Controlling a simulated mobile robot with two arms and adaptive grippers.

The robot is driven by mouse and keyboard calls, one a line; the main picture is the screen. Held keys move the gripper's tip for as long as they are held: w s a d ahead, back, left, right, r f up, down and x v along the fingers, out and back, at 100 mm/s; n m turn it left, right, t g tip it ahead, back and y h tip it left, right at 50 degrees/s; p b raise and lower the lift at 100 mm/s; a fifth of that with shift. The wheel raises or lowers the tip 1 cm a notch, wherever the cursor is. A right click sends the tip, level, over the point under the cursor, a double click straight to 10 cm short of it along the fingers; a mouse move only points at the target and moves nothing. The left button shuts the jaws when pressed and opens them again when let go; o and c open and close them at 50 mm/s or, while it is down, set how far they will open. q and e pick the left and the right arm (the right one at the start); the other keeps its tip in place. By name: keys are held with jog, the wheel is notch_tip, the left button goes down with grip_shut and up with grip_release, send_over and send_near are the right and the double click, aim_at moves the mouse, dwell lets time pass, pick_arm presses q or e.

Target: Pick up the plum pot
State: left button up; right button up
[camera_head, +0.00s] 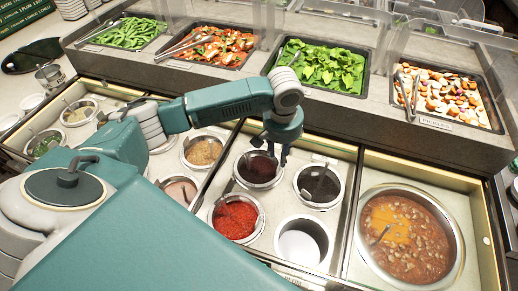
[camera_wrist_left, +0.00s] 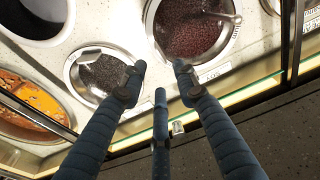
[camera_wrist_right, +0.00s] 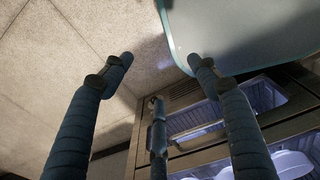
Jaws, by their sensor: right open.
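The plum pot (camera_head: 258,172), a round steel-rimmed well of dark red-purple sauce, sits in the middle counter section in the head view. It also shows at the top of the left wrist view (camera_wrist_left: 192,28), with a spoon handle at its rim and a white label beside it. My left gripper (camera_head: 275,150) is open and empty above the pot's back edge, and partly covers it in the head view. In the left wrist view its fingers (camera_wrist_left: 160,78) are spread, with their tips below the pot's rim in the picture. My right gripper (camera_wrist_right: 163,65) is open and empty.
A black-sauce pot (camera_head: 319,186), a red-sauce pot (camera_head: 236,217) and an empty-looking white well (camera_head: 303,242) surround the plum pot. A large soup pot (camera_head: 408,240) stands right. A raised shelf of vegetable trays (camera_head: 325,66) runs behind. My right gripper is over floor (camera_wrist_right: 60,60).

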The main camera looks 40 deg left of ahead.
aim_at(279, 171)
pick_arm(q)
notch_tip(279, 171, down, 2)
jog(key=shift+s+f+p, duration=0.1)
jog(key=shift+f+p, duration=0.05)
jog(key=shift+p, duration=0.35)
jog(key=f, duration=0.3)
jog(key=shift+w+a+f+p, duration=0.15)
jog(key=shift+w+f+p, duration=0.05)
jog(key=shift+p, duration=0.15)
jog(key=shift+f, duration=0.15)
grip_shut()
jog(key=shift+w, duration=0.15)
pick_arm(e)
jog(key=shift+w+a+r, duration=0.2)
jog(key=shift+w+r, duration=0.6)
jog(key=shift+r, duration=0.15)
